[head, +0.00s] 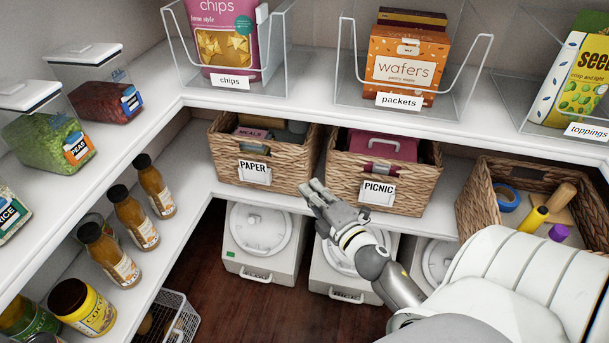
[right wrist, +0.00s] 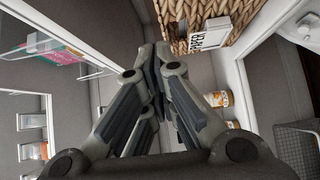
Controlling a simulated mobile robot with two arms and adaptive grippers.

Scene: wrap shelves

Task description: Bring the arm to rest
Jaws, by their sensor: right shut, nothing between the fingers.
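My right arm comes in from the lower right in the head view. My right gripper (head: 308,190) is shut and empty, its fingertips in front of the gap between the PAPER basket (head: 232,172) and the PICNIC basket (head: 345,191). In the right wrist view the closed fingertips (right wrist: 157,52) point up the picture with nothing between them. The labelled wicker basket (right wrist: 245,14) shows to the right of the fingers there. I cannot tell whether the gripper touches a basket. My left gripper does not show.
A third wicker basket (head: 480,215) stands on the right. White lidded bins (head: 275,267) stand below the shelf. Jars and bottles (head: 140,243) line the left shelves. Clear bins (head: 280,60) stand on the upper shelf. Open space lies over the dark wooden floor (head: 225,310).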

